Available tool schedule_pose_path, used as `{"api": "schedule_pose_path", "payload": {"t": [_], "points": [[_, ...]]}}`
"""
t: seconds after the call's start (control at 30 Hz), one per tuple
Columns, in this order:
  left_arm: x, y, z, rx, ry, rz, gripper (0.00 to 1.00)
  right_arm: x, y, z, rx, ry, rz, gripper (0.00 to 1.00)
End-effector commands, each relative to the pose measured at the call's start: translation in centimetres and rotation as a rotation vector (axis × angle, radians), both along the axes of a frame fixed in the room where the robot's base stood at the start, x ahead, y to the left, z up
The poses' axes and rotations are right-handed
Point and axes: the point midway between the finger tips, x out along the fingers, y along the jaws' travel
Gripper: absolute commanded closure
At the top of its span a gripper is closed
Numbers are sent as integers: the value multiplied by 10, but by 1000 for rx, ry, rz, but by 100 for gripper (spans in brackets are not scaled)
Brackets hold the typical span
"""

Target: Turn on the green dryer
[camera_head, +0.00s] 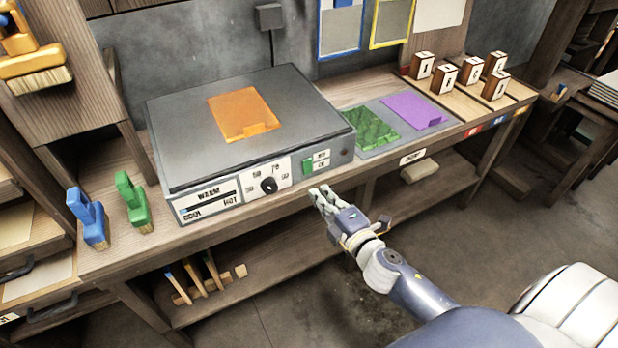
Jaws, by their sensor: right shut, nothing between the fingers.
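A grey box-shaped heater or dryer (190,150) stands on the wooden bench, with an orange sheet (243,110) lying on its flat top. My left gripper is not in view.
A blue-handled brush (88,218) and a green-handled brush (132,202) stand left of the box. Green (370,128) and purple (412,110) sheets lie on a grey mat to its right. Several marked wooden blocks (470,72) stand farther right. Below is a lower shelf (240,295).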

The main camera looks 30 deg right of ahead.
Motion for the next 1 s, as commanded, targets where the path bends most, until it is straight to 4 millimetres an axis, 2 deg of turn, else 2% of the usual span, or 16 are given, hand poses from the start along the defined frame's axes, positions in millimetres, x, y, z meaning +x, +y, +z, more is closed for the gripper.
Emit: {"api": "schedule_pose_path", "payload": {"t": [0.2,0.4,0.6,1.0], "points": [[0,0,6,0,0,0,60,36,1,-2,-1,-1,-1,100],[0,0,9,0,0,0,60,60,2,-6,-1,-1,0,100],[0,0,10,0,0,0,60,69,3,-9,0,0,0,100],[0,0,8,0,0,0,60,70,3,-9,0,-1,0,100]]}}
